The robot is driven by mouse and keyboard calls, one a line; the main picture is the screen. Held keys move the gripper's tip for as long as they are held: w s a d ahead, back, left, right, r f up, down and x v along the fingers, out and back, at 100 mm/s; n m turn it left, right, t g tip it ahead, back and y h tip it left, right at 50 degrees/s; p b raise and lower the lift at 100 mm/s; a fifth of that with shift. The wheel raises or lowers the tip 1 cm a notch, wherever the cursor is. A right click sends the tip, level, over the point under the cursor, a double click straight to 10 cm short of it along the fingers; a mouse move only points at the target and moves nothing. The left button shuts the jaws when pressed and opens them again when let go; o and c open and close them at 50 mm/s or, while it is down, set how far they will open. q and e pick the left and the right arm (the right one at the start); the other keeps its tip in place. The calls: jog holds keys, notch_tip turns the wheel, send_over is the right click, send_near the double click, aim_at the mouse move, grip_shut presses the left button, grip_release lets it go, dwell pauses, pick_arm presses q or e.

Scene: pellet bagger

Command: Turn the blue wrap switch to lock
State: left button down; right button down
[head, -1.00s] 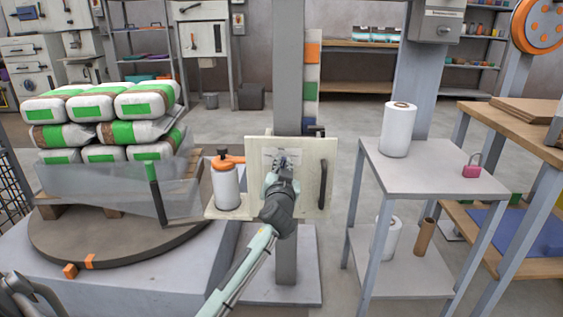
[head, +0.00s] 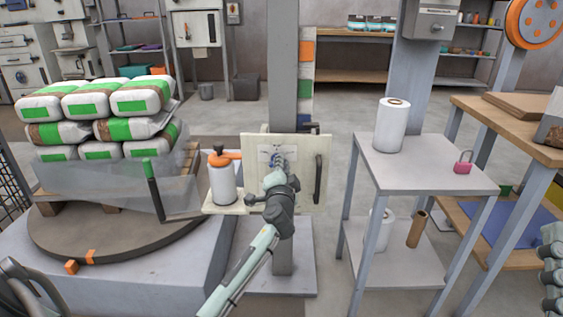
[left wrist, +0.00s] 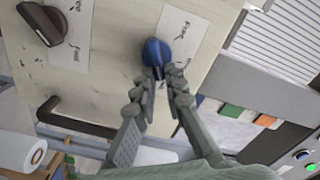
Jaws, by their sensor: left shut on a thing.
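The blue wrap switch (left wrist: 157,54) shows in the left wrist view as a round blue knob on the cream panel (left wrist: 110,75). A paper label (left wrist: 187,32) reading "Free" lies beside it; other wording is hidden behind the knob and fingers. My left gripper (left wrist: 164,76) is shut on the blue knob, a finger on each side. Grey-green jointed segments, apparently my right gripper (head: 553,270), show at the right edge, cut off.
A dark brown knob (left wrist: 43,24) with its own label and a dark handle (head: 318,180) are on the same panel. A white bottle with an orange top (head: 222,180) stands left of the panel. A wrapped pallet of bags (head: 100,115) is left, a grey table (head: 430,172) right.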

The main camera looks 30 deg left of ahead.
dwell(0.5)
pick_arm(q)
jog(key=c, duration=1.6)
grip_release()
jog(key=shift+s+d, duration=0.1)
jog(key=v, duration=1.1)
jog(key=shift+s+d, duration=0.25)
jog(key=shift+s, duration=0.1)
jog(key=shift+f+m, duration=0.1)
jog(key=shift+m, duration=0.2)
